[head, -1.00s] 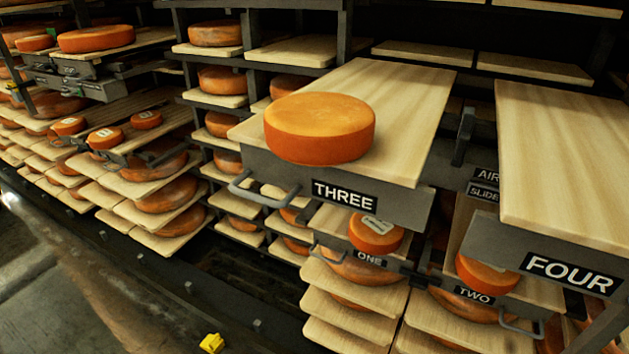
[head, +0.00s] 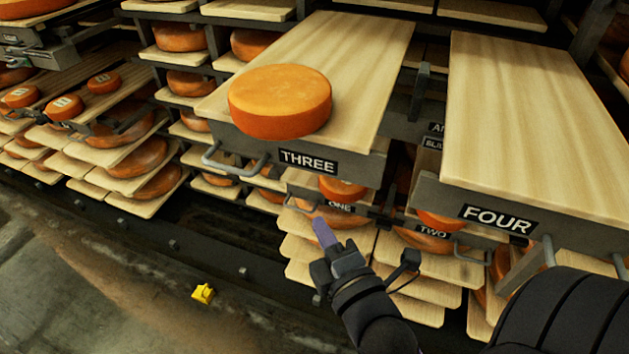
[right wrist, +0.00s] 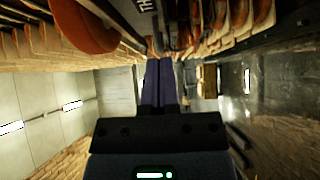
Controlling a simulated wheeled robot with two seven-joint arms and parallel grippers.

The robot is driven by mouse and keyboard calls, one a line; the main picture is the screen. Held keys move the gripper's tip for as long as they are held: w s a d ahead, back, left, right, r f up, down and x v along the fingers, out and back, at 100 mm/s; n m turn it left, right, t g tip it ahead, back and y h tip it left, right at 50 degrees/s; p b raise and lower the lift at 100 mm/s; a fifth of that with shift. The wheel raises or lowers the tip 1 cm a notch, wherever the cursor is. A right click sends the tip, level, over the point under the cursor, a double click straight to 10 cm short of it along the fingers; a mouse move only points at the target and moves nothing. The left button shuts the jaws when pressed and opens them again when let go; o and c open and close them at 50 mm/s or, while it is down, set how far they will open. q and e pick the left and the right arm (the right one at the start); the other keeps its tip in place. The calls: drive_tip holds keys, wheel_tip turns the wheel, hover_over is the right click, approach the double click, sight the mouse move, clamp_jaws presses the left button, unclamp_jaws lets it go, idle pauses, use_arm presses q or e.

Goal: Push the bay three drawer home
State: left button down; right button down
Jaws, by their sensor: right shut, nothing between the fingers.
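The bay three drawer (head: 345,85) is a wooden board with a grey front plate labelled THREE (head: 308,161). It is pulled out from the rack. A bar handle (head: 234,160) sits on the left of its front. An orange cheese wheel (head: 280,103) rests on the board near its front left. My right gripper (head: 323,232) is shut and empty, below and in front of the drawer, and appears apart from it. Its shut fingers (right wrist: 161,85) show in the right wrist view, with a cheese wheel (right wrist: 83,25) at the upper left. My left gripper is not in view.
The FOUR drawer (head: 530,130) juts out to the right, empty on top. Drawers ONE (head: 340,208) and TWO (head: 433,232) sit lower, each with a small cheese. Shelves of cheese stand at left. A yellow object (head: 203,293) lies on the floor, with clear floor around it.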

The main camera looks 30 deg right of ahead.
approach(306, 170)
drive_tip(key=w+a, duration=0.2)
drive_tip(key=w, duration=0.1)
drive_tip(key=w+d, duration=0.2)
drive_tip(key=w, duration=0.1)
drive_tip(key=shift+d, duration=0.15)
drive_tip(key=shift+w+d, duration=0.15)
drive_tip(key=shift+d, duration=0.15)
